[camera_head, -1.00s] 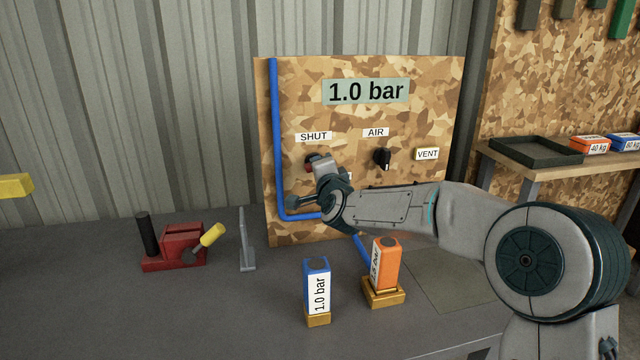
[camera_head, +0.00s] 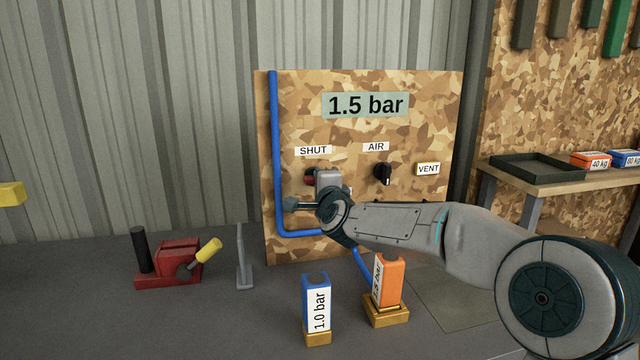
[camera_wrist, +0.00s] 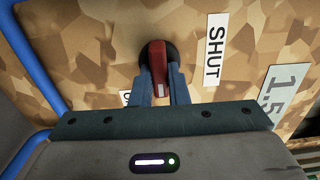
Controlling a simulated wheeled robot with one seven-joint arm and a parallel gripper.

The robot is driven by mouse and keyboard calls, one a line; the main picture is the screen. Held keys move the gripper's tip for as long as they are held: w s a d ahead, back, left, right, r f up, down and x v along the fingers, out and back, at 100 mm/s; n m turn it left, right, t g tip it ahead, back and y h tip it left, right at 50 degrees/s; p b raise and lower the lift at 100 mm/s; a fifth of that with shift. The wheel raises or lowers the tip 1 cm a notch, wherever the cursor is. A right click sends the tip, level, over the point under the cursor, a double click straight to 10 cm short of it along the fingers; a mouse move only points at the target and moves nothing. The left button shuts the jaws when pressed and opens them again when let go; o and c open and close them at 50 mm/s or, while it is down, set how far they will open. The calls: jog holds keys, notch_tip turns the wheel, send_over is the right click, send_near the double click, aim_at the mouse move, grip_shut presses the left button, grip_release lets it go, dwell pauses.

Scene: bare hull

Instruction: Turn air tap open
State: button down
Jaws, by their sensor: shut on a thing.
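The tap (camera_wrist: 158,65) has a red handle on a round dark base, on a patterned board (camera_head: 430,215). In the wrist view its handle lies across the direction of the SHUT label (camera_wrist: 213,50). My gripper (camera_wrist: 160,88) is shut on the handle, one finger on each side. In the head view the tap (camera_head: 310,180) is mostly hidden by my gripper (camera_head: 318,180). A second label (camera_wrist: 125,98) opposite SHUT is mostly hidden. A black knob (camera_head: 382,174) sits under the AIR label (camera_head: 376,147). The display (camera_head: 365,105) reads 1.5 bar.
A VENT label (camera_head: 428,169) is right of the knob. A blue 1.0 bar block (camera_head: 317,297) and an orange block (camera_head: 390,281) stand below my arm. A red device (camera_head: 170,265) and a grey upright piece (camera_head: 243,255) stand left. A blue pipe (camera_head: 275,150) runs down the board.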

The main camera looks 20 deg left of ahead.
jog(key=c, duration=1.4)
grip_release()
jog(key=v, duration=1.3)
jog(key=shift+s+d+b, duration=0.2)
jog(key=shift+s+b, duration=0.1)
jog(key=shift+s, duration=0.05)
